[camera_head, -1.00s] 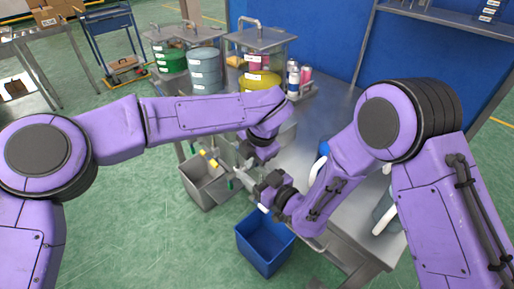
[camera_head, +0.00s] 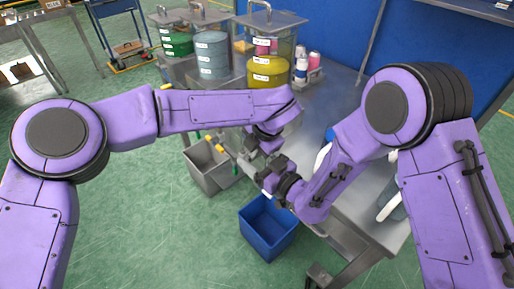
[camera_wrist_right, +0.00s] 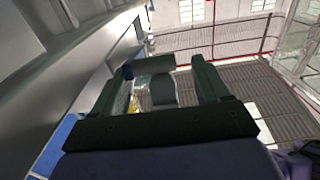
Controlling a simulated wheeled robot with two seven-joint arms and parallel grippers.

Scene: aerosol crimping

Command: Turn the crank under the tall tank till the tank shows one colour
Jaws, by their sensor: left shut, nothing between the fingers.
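A clear, lidded tank (camera_head: 268,57) stands at the back centre in the head view. Pink shows in its upper part and yellow in its lower part. Its underside and crank are hidden behind my left arm. My left gripper (camera_head: 247,160) is shut and empty at the near side of the table, below that tank in the picture. My right gripper (camera_head: 268,182) is close to it, small and partly hidden. In the right wrist view my right gripper's dark fingers (camera_wrist_right: 158,85) stand apart. A grey rounded part shows beyond or between them; I cannot tell which.
A green tank (camera_head: 177,43) and a grey-blue tank (camera_head: 212,57) stand left of the clear tank. Cans (camera_head: 301,66) stand to its right. A grey bin (camera_head: 207,172) and a blue bin (camera_head: 268,228) are below the metal table's (camera_head: 340,98) near edge. Open green floor lies left.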

